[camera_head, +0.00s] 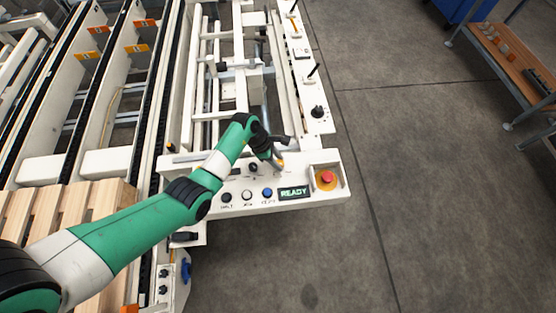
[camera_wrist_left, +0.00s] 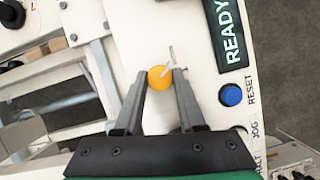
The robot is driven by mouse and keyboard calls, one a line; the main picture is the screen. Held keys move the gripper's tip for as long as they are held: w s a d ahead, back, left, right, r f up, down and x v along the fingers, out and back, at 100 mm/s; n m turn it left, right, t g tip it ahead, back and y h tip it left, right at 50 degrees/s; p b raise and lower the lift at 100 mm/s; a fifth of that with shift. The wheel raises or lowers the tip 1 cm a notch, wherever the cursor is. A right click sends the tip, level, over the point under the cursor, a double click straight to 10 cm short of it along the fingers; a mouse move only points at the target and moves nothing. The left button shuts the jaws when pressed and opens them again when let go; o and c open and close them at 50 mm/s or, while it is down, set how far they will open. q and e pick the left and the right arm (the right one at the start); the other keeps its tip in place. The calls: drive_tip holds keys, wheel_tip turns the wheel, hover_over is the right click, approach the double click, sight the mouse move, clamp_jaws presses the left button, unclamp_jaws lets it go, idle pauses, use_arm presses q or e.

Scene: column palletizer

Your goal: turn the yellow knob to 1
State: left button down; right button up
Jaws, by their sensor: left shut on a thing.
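The yellow knob (camera_wrist_left: 158,80) sits on the white control panel (camera_head: 213,169), with a pale pointer mark across it. A little of the knob (camera_head: 281,163) shows at the tip of my left gripper (camera_head: 276,161) in the head view. In the left wrist view my left gripper (camera_wrist_left: 160,80) has one finger on each side of the knob and is shut on it. I cannot read a "1" or other scale marks around the knob. My right gripper is in neither view.
A lit READY display (camera_head: 294,192), a blue RESET button (camera_head: 267,193) and a red emergency button (camera_head: 326,177) lie close by on the panel. A black knob (camera_head: 253,168) is left of the gripper. Conveyor rails (camera_head: 215,80) stand behind.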

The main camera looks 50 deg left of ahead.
use_arm(q)
drive_tip(key=m+b, duration=0.1)
drive_tip(key=m+g, duration=0.1)
drive_tip(key=m, duration=0.1)
drive_tip(key=shift+w+a+f+h+b, duration=0.1)
drive_tip(key=shift+w+f+h+b, duration=0.05)
drive_tip(key=shift+h+b, duration=0.2)
drive_tip(key=shift+m+g+b, duration=0.4)
drive_tip(key=shift+m+b, duration=0.5)
drive_tip(key=shift+m, duration=0.3)
drive_tip(key=shift+m+g+h+b, duration=0.25)
drive_tip(key=shift+m+g+b, duration=0.05)
drive_tip(key=shift+m+b, duration=0.3)
drive_tip(key=c, duration=0.5)
unclamp_jaws()
drive_tip(key=shift+r, duration=0.2)
